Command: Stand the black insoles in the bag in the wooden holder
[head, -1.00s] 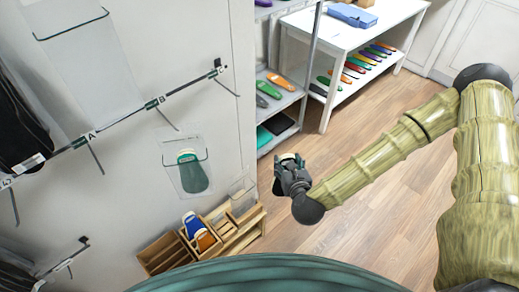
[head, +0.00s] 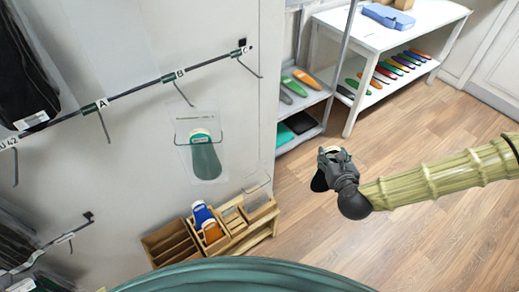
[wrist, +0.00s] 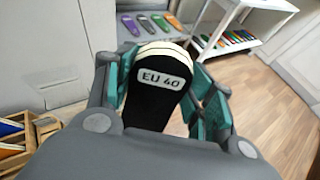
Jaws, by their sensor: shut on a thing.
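My gripper (head: 333,160) is above the floor, to the right of the wall and apart from the holder. In the wrist view its teal-padded fingers (wrist: 160,95) are shut on the black insoles (wrist: 155,97), which have cream edges and a white "EU 40" label. A dark part of the insoles (head: 319,181) shows beside the gripper in the head view. I cannot make out a bag around them. The wooden holder (head: 168,243) stands low by the wall, left of the gripper. Blue insoles (head: 203,214) and orange insoles (head: 211,233) stand in its slots; other slots look empty.
A clear bag with green insoles (head: 205,160) hangs on the wall above the holder. Rails with hooks (head: 165,78) stick out at left. A grey shelf (head: 305,95) and a white table (head: 400,30) with coloured insoles stand behind. The wooden floor at right is clear.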

